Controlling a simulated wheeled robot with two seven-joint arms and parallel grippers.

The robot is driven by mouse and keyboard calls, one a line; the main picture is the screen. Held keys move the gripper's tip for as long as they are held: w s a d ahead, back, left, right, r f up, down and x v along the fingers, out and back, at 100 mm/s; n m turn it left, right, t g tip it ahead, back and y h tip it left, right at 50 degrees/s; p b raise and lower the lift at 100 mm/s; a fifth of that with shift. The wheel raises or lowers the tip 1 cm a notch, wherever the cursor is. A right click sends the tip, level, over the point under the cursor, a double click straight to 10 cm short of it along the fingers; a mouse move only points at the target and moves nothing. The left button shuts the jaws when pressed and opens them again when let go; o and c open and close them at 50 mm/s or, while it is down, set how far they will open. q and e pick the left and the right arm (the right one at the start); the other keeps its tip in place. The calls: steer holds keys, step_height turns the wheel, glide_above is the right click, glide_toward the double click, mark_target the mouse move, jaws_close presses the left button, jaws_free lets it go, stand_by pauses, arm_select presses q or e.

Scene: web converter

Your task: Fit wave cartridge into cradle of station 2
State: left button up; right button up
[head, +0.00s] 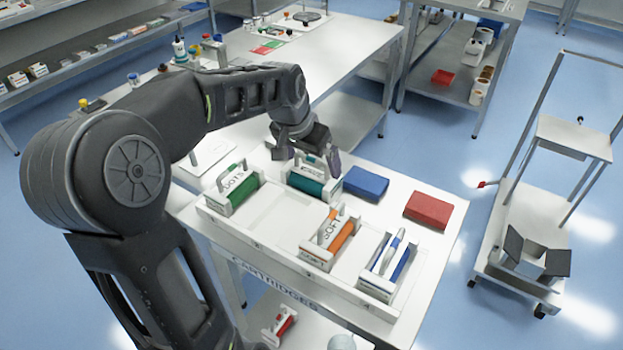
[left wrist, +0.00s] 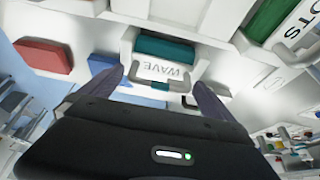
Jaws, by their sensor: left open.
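The wave cartridge (head: 305,183) is a white frame with a teal roller, at the back edge of the cartridge rack (head: 262,242). In the left wrist view the wave cartridge (left wrist: 172,47) shows its "WAVE" label and a handle bar with a teal grip. My left gripper (head: 304,156) is open just above it. In the left wrist view the fingers of my left gripper (left wrist: 162,82) stand on either side of the handle, not closed on it. My right gripper is out of view. I cannot make out the cradle of station 2.
A blue block (head: 366,183) and a red block (head: 429,209) lie at the right. A trolley (head: 530,225) stands farther right.

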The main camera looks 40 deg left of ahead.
arm_select(q)
steer(key=shift+c, duration=0.4)
steer(key=c, duration=1.9)
steer(key=shift+r, duration=0.1)
step_height(320, 180, up, 10)
steer(key=shift+f, duration=0.1)
stand_by(0.4)
